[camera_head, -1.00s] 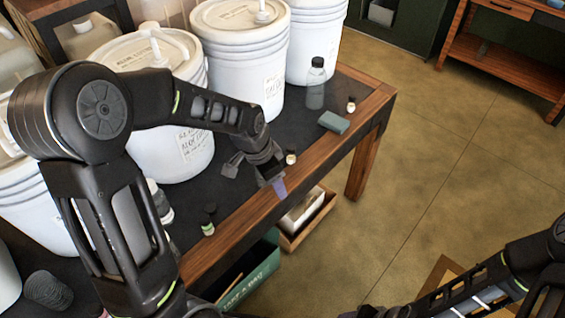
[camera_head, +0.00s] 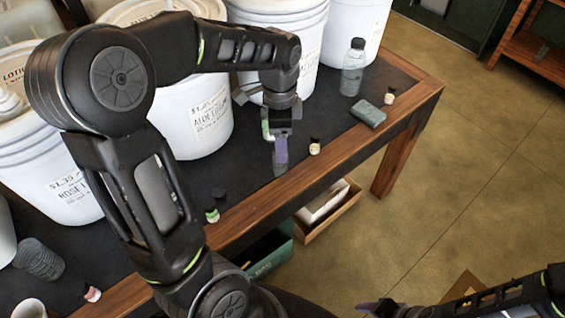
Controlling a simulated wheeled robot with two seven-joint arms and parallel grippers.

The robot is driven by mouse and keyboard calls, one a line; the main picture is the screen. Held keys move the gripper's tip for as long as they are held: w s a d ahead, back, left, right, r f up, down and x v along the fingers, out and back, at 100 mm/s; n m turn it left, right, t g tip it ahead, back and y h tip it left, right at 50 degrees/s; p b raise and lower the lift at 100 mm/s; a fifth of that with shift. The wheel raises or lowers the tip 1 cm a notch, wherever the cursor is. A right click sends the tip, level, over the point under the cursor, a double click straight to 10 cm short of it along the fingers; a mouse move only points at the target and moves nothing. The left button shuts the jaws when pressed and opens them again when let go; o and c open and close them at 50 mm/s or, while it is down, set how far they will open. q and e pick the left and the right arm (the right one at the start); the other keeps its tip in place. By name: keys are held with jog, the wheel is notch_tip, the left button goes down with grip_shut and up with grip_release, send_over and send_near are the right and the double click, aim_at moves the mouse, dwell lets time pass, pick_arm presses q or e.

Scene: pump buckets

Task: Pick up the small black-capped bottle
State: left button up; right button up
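One small bottle (camera_head: 315,147) with a pale label is just right of my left gripper. Another (camera_head: 389,96) stands near the table's right end, one with a green label (camera_head: 212,214) is at the front edge, and one with a reddish label (camera_head: 92,293) is at the lower left. A larger clear bottle (camera_head: 352,72) also has a black cap. My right gripper (camera_head: 376,307) is partly cut off at the bottom edge.
Large white lotion buckets (camera_head: 205,110) line the back of the table (camera_head: 300,190). A grey-green block (camera_head: 368,112) lies beside the clear bottle. A stack of dark cups (camera_head: 38,260) is at the left. A green box (camera_head: 268,255) is below the table edge.

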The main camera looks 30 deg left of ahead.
pick_arm(q)
jog(key=f+b, duration=0.2)
jog(key=shift+w+a+f, duration=0.2)
jog(key=shift+w+f, duration=0.1)
pick_arm(e)
jog(key=f, duration=0.1)
jog(key=w+f, duration=0.1)
jog(key=f, duration=0.1)
jog(key=shift+w, duration=0.1)
jog(key=shift+r, duration=0.1)
pick_arm(q)
jog(key=shift+f, duration=1.25)
jog(key=f, duration=0.5)
jog(key=shift+w+a+f, duration=0.1)
jog(key=shift+a, duration=0.15)
grip_shut()
